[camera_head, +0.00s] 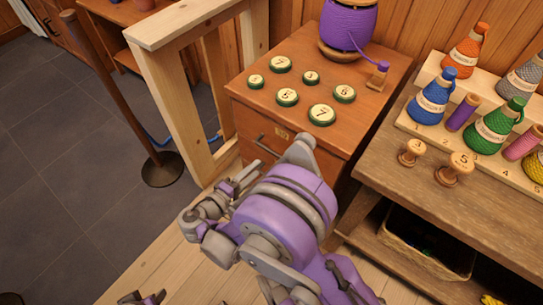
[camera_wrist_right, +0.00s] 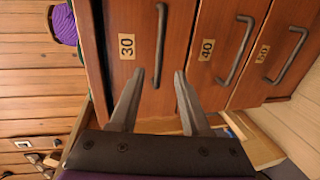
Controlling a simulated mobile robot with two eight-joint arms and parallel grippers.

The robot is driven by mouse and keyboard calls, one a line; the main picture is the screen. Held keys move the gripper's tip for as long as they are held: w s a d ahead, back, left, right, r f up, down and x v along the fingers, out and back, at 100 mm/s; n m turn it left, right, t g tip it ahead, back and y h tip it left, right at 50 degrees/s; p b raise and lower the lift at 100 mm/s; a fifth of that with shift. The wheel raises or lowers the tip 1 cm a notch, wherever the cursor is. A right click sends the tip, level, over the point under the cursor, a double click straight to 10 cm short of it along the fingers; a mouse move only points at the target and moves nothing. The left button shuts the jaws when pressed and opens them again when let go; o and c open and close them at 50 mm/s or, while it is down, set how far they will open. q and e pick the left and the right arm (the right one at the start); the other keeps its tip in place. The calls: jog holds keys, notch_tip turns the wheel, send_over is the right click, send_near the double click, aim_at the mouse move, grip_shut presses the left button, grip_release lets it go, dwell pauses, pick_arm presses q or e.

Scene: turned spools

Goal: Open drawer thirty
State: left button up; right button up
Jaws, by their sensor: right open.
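Drawer 30 (camera_wrist_right: 180,20) is a reddish-brown wooden front with a "30" label (camera_wrist_right: 126,46) and a dark bar handle (camera_wrist_right: 160,45). It looks shut. In the head view the cabinet's upper drawer front (camera_head: 250,122) shows a dark handle (camera_head: 266,146), partly hidden lower down by my right arm. My right gripper (camera_wrist_right: 159,72) is open in the wrist view, its two fingers either side of the handle's near end. I cannot tell whether they touch it. In the head view the right gripper (camera_head: 232,183) is by the cabinet front. Parts of what seems my left gripper (camera_head: 140,298) show at the bottom edge.
Drawers 40 (camera_wrist_right: 228,40) and 50 (camera_wrist_right: 275,50) sit beside drawer 30. Numbered round discs (camera_head: 287,97) and a purple spool (camera_head: 348,25) stand on the cabinet (camera_head: 245,78). A shelf bench (camera_head: 430,200) with thread cones is right. A wooden frame (camera_head: 165,90) and post (camera_head: 110,80) are left.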

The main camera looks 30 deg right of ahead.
aim_at(273, 152)
jog(key=b+x, duration=0.1)
jog(key=x, duration=0.9)
jog(key=shift+w+d+b, duration=0.2)
jog(key=shift+d+b, duration=0.05)
jog(key=shift+b, duration=0.1)
grip_shut()
dwell(0.9)
